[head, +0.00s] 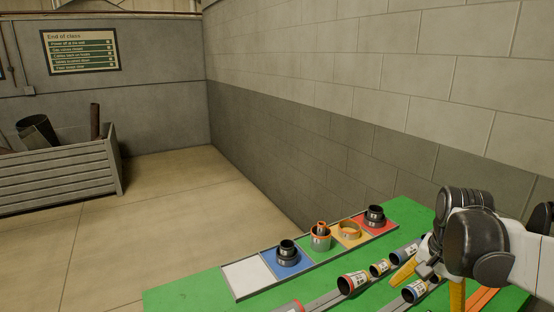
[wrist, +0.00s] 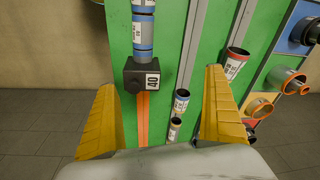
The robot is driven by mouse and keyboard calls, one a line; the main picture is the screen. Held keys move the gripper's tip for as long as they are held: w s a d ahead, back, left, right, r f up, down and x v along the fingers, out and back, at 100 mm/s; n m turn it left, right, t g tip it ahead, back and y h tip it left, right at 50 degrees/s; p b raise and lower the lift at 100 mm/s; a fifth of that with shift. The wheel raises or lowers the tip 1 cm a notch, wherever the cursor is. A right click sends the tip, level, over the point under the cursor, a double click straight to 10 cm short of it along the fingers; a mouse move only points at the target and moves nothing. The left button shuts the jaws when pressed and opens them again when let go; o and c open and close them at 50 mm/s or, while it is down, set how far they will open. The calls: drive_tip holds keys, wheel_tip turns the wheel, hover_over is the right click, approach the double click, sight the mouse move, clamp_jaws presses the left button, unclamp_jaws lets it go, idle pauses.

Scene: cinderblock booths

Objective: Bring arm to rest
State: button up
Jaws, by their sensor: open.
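My gripper (head: 430,288) is at the right of the head view, over the green table (head: 185,296). Its two yellow fingers are spread apart with nothing between them. In the wrist view my gripper (wrist: 160,82) straddles the view of a dark block (wrist: 142,76) marked 40, with a blue labelled cylinder (wrist: 143,35) beyond it and an orange strip (wrist: 143,115) on the near side. I cannot tell how far the fingertips are above these.
A tray (head: 243,276) of coloured squares holds several ring-shaped and cylindrical pieces. Labelled cylinders, such as a red-rimmed one (head: 352,282), lie nearer my arm. A block wall (head: 330,130) stands behind the table. A grey crate (head: 60,177) and open floor are at left.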

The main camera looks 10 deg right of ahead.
drive_tip(key=s+a+n+t+b, duration=0.1)
drive_tip(key=s+a+n+t, duration=0.1)
drive_tip(key=a+n, duration=0.3)
drive_tip(key=s+a+n+t+b, duration=0.1)
drive_tip(key=s+a+n+t, duration=0.2)
drive_tip(key=a, duration=1)
drive_tip(key=shift+s+f+n+t+y, duration=0.15)
drive_tip(key=shift+s+n+t+y, duration=0.25)
drive_tip(key=shift+n, duration=0.8)
drive_tip(key=shift+a, duration=0.1)
